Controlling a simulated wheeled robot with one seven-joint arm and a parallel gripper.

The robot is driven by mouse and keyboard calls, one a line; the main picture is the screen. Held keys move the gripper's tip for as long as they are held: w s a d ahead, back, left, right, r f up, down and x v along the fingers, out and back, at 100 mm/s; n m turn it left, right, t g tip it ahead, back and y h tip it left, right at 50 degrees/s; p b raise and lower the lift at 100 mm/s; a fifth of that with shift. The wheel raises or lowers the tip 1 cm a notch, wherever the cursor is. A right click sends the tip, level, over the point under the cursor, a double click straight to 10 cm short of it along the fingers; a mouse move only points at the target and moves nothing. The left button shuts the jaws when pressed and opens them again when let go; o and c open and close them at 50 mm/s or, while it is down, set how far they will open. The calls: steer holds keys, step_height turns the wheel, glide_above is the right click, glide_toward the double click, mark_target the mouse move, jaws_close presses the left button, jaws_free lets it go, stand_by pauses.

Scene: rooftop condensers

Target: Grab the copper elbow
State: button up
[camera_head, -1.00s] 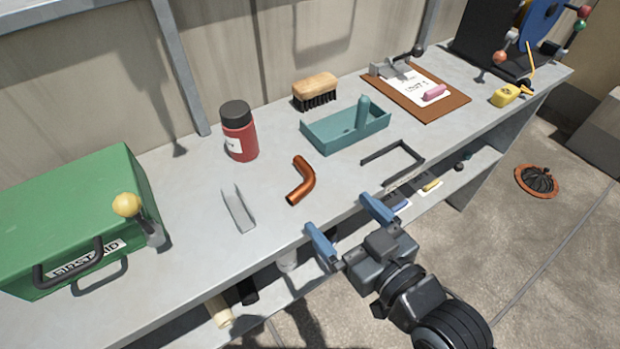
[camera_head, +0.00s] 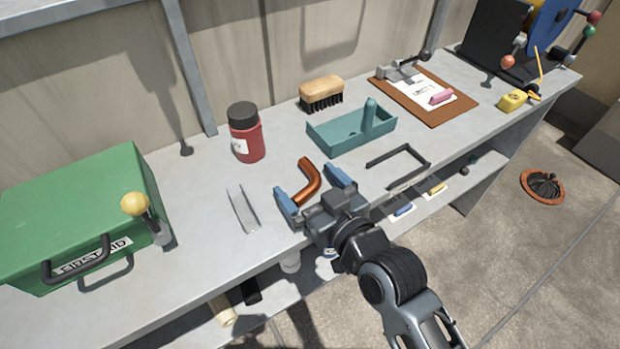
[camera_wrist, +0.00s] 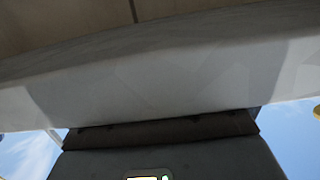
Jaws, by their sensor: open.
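The copper elbow (camera_head: 309,182) is a bent, shiny orange-brown pipe lying on the grey bench top, seen in the head view. My gripper (camera_head: 313,188) is open, with its blue fingers on the left and right of the elbow's near part. I cannot tell whether either finger touches it or how high the fingers are above the bench. The near end of the elbow sits close to the gripper's palm. The wrist view shows a pale surface, sky and a dark part, but not the elbow.
Behind are a red jar (camera_head: 247,140), a teal tray (camera_head: 352,134) and a brush (camera_head: 321,93). A green first-aid box (camera_head: 75,215) stands at far left.

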steer(key=c, duration=1)
steer(key=shift+o, duration=0.2)
steer(key=shift+r, duration=0.1)
